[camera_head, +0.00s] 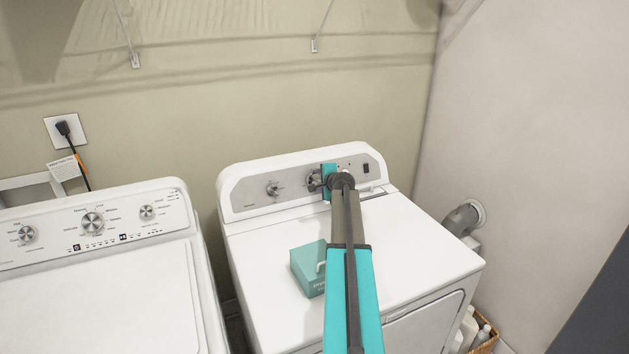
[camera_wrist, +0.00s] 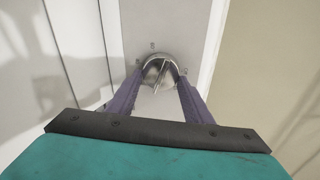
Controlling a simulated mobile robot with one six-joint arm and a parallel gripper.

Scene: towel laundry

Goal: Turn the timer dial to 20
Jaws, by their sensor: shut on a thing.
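The timer dial (camera_wrist: 160,71) is a round metal knob with a raised ridge on the dryer's grey control panel (camera_head: 245,196). In the wrist view its ridge tilts slightly, with the upper end to the right. My gripper (camera_wrist: 160,86) is shut on the dial, with one finger on each side of it. In the head view my gripper (camera_head: 316,181) is at the panel's right-hand knob and hides most of it. The markings around the dial are too small to read, so its setting cannot be told.
Another knob (camera_head: 273,188) is on the panel's left. A teal box (camera_head: 308,268) sits on the white dryer top (camera_head: 420,240), left of my arm. A washer (camera_head: 100,290) stands to the left. A basket with bottles (camera_head: 485,342) is on the floor at right.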

